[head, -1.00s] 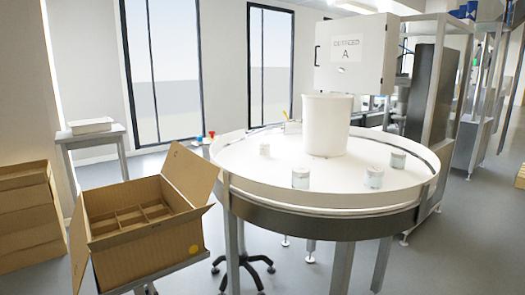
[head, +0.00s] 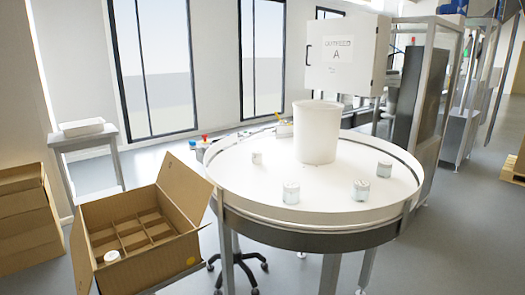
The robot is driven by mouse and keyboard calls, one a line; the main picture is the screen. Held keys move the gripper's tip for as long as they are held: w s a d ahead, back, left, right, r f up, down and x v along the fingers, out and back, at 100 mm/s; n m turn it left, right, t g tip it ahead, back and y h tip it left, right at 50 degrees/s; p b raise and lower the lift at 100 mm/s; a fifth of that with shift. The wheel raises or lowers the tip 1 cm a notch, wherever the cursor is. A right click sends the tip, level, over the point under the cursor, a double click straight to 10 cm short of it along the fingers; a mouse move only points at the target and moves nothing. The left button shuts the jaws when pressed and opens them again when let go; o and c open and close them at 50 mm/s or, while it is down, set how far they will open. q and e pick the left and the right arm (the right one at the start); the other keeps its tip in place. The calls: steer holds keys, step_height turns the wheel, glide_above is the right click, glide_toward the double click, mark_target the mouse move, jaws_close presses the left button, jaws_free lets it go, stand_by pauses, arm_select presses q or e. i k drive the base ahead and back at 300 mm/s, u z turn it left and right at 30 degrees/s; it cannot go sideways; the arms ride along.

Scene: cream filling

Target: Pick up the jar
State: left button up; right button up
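Several small white-lidded jars stand upright and apart on the round white turntable (head: 325,205). One jar (head: 291,193) is near the front rim, one (head: 361,190) is to its right, one (head: 384,169) is farther right, and one (head: 257,158) is at the back left. A small round white thing that looks like a jar top (head: 112,257) shows at the front left corner of the open cardboard box (head: 160,260); I cannot tell exactly how it is supported. Neither of my grippers is in view.
A tall white cylinder (head: 316,132) stands at the turntable's back middle. The divided box is left of the turntable. A side table (head: 84,140) holds a white tray (head: 82,127). Stacked cartons (head: 25,215) stand far left, and a machine cabinet (head: 342,55) is behind.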

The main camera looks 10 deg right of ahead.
mark_target(257, 155)
steer(key=z, duration=1.55)
steer(key=i, duration=1.45)
steer(key=u, duration=2.2)
